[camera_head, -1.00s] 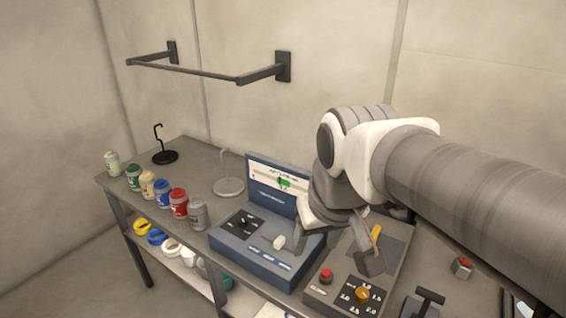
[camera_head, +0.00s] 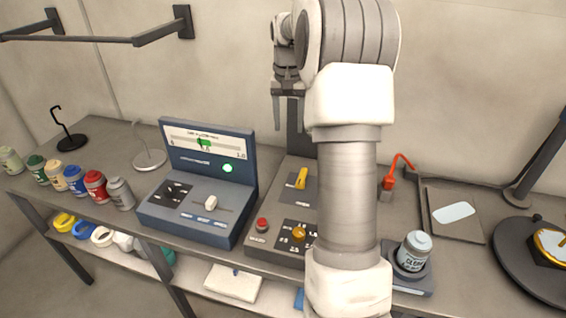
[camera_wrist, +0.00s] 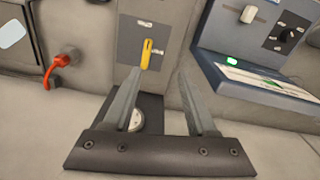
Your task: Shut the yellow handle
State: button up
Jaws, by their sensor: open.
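The yellow handle (camera_head: 301,178) is a short lever on a dark plate of the grey control box, left of my arm in the head view. In the wrist view the yellow handle (camera_wrist: 147,54) lies lengthwise on its plate (camera_wrist: 128,38), between small white labels. My gripper (camera_head: 288,122) hangs above and behind the box, fingers pointing down. In the wrist view my gripper (camera_wrist: 159,74) is open and empty, with the handle just beyond its left fingertip in the picture. No contact with the handle shows.
The blue console (camera_head: 200,200), with a lit green lamp (camera_head: 227,168), stands left of the box. A red button (camera_head: 262,224) and orange knob (camera_head: 299,233) sit in front of the handle. A red lever (camera_head: 389,180) stands to the right. Several jars line the table's left.

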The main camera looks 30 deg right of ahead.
jog(key=m, duration=0.2)
send_near(301, 176)
notch_tip(301, 176, down, 9)
jog(key=shift+d+r+p, duration=0.1)
jog(key=shift+r+p, duration=0.05)
jog(key=shift+p, duration=0.3)
grip_shut()
